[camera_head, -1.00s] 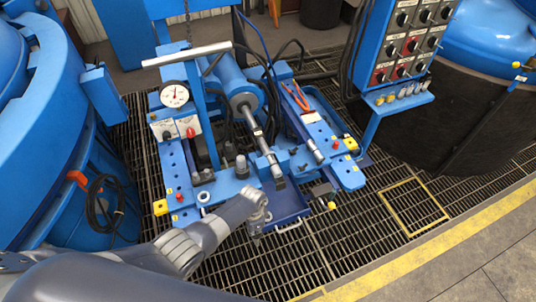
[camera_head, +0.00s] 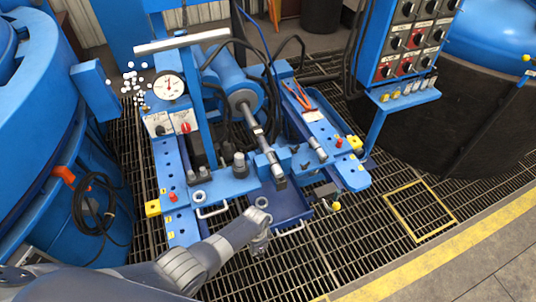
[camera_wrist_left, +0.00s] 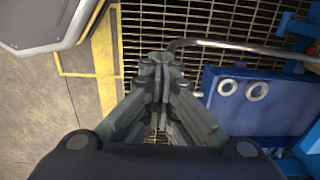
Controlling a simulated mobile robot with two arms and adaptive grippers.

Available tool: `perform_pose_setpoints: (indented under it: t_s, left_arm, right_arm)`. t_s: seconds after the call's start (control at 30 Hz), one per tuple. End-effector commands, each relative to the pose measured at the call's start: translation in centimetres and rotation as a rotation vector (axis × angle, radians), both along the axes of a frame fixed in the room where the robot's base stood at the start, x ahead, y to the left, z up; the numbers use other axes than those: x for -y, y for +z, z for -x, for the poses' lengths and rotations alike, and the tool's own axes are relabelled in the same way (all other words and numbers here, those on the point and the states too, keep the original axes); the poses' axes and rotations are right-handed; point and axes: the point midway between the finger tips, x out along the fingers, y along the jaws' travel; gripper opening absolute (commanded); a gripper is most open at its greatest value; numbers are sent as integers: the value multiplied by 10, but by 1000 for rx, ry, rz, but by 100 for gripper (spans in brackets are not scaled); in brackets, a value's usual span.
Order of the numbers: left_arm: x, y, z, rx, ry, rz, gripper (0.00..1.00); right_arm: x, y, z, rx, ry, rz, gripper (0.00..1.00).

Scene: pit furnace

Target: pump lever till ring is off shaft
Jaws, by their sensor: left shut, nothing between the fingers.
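The lever (camera_head: 182,41) is a long pale bar at the top of the blue press, lying nearly level above the round pressure gauge (camera_head: 169,86). The metal shaft (camera_head: 250,118) runs from the blue cylinder (camera_head: 238,90) down toward the front crosspiece. I cannot make out for sure which part on it is the ring. My left gripper (camera_head: 259,248) is in front of the press, low over the grating, away from the lever. In the left wrist view its fingers (camera_wrist_left: 158,68) are together and empty. My right gripper is out of view.
A blue tray (camera_head: 292,206) with a handle sits at the press front. The left wrist view shows two pale rings (camera_wrist_left: 227,87) on a blue part. A control box (camera_head: 408,40) stands right, a blue vessel with cable left. Grating (camera_head: 350,240) in front is clear.

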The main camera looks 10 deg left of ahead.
Motion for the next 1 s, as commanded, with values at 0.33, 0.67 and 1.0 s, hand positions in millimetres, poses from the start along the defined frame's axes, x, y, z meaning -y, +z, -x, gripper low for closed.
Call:
perform_pose_setpoints:
  t_s: [0.33,0.67,1.0]
  left_arm:
    - [-6,47,-8,0,1,-1,0]
    - [-14,102,-19,-1,2,0,0]
    - [-16,108,-22,-1,1,0,0]
  right_arm:
    - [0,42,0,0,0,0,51]
    - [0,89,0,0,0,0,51]
    - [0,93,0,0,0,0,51]
